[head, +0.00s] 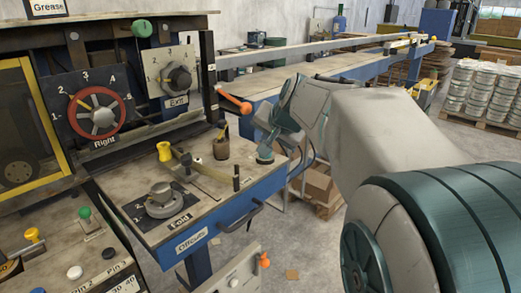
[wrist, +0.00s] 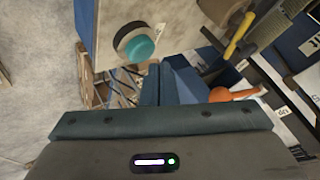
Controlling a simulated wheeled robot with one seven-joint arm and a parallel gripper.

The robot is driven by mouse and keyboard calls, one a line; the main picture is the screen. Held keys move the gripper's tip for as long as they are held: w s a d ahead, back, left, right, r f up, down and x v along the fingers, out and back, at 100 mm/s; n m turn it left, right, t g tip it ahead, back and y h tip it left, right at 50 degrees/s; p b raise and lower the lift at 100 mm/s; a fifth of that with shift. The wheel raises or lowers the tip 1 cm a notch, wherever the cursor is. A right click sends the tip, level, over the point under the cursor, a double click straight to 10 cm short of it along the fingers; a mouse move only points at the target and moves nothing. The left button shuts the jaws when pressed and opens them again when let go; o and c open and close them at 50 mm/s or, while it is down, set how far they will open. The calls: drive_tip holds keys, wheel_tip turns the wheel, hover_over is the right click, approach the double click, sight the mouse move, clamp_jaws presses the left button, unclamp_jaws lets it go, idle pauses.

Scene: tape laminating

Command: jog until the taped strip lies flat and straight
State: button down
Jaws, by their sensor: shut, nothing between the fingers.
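My gripper (head: 266,130) is in front of the console, its fingers shut and empty, just above a teal push button (head: 265,155) on the right corner of the console top. In the wrist view the same round teal button (wrist: 138,46) sits on a dark base, to the upper left of my shut fingers (wrist: 172,82). A gap seems to show between fingers and button, but I cannot tell contact for certain. The button's label is not readable. I cannot make out a taped strip in either view.
An orange-tipped lever (head: 235,103) stands close left of my gripper. Exit (head: 178,79) and Right (head: 97,114) dials are behind.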

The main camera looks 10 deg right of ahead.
drive_tip(key=shift+f, duration=0.1)
idle(0.6)
drive_tip(key=shift+f+b, duration=0.3)
drive_tip(key=shift+b, duration=0.1)
